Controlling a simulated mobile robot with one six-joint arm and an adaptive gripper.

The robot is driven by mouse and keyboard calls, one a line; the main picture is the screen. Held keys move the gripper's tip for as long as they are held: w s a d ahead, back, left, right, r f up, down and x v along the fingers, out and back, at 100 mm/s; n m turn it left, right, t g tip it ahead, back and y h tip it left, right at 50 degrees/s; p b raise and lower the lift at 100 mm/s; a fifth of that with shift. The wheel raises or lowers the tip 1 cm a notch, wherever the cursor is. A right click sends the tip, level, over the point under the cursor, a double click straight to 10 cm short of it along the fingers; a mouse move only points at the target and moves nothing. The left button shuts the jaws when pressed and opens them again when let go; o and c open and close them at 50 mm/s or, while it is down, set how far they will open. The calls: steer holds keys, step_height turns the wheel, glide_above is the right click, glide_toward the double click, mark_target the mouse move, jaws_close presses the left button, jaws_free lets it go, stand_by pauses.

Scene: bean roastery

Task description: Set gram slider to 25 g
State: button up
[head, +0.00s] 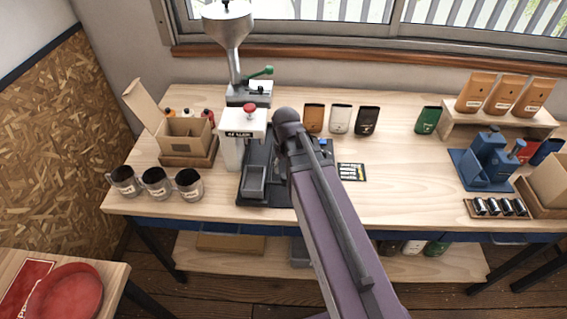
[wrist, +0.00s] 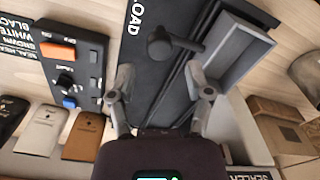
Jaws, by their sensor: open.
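No part in view can be surely told as the gram slider, and no 25 g mark is readable. A dark machine marked LOAD (wrist: 145,85) lies under my gripper (wrist: 160,75) in the wrist view. Its long body carries a black round-ended knob (wrist: 162,46), seen between and beyond my fingertips. My gripper is open and empty, with a finger on each side. The same machine (head: 253,205) shows in the head view, where my arm covers much of it and hides my gripper.
A control panel (wrist: 80,75) with orange and blue buttons lies left in the wrist view, a grey tray (wrist: 232,50) right. In the head view, a red-buttoned white unit (head: 242,123), bags (head: 340,119) and mugs (head: 157,184) stand around.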

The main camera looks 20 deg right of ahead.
steer(key=shift+s+f, duration=0.15)
steer(key=shift+s, duration=0.1)
steer(key=shift+m, duration=0.5)
steer(key=s, duration=0.4)
steer(key=shift+s+a, duration=0.1)
steer(key=shift+s, duration=0.25)
